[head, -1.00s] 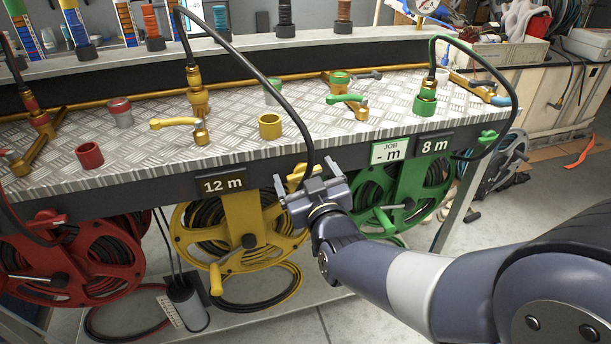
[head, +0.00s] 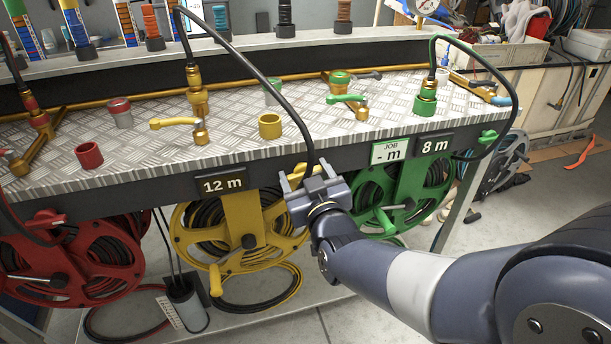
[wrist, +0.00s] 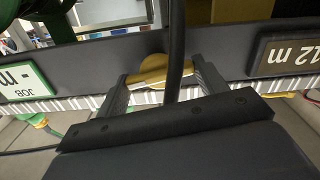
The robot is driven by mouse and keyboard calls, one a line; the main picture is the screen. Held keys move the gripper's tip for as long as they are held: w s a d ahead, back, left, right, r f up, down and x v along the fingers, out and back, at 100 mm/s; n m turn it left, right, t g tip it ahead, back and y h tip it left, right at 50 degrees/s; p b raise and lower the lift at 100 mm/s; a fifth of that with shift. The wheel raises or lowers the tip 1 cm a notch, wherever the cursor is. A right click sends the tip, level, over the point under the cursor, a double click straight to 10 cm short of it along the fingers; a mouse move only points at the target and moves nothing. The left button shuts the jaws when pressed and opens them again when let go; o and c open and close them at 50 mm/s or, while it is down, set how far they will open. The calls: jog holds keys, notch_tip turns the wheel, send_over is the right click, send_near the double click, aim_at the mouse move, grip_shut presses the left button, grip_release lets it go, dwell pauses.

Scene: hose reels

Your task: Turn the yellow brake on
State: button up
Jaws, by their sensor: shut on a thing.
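The yellow brake (wrist: 148,72) is a small yellow handle on the dark front rail of the bench, right of the 12 m sign (head: 222,184). My gripper (head: 299,177) is at the rail above the yellow reel (head: 246,230). In the wrist view its fingers (wrist: 163,78) are shut on the brake, one on each side.
The green brake (head: 488,138) sits farther right on the rail, by the 8 m sign (head: 435,147). The green reel (head: 400,195) and the red reel (head: 70,255) flank the yellow one. The yellow valve lever (head: 176,123) lies on the bench top.

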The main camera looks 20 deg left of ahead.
jog(key=shift+f+m+b, duration=0.2)
jog(key=shift+m+b, duration=0.5)
jog(key=shift+b, duration=0.15)
jog(key=shift+r+m+b, duration=0.15)
jog(key=shift+m+b, duration=0.2)
jog(key=shift+m, duration=0.05)
jog(key=shift+c, duration=0.2)
jog(key=shift+o, duration=0.2)
jog(key=o, duration=1)
jog(key=shift+c, duration=0.2)
jog(key=p+v, duration=0.1)
jog(key=v, duration=1)
jog(key=shift+p, duration=0.3)
jog(key=shift+w+a, duration=0.1)
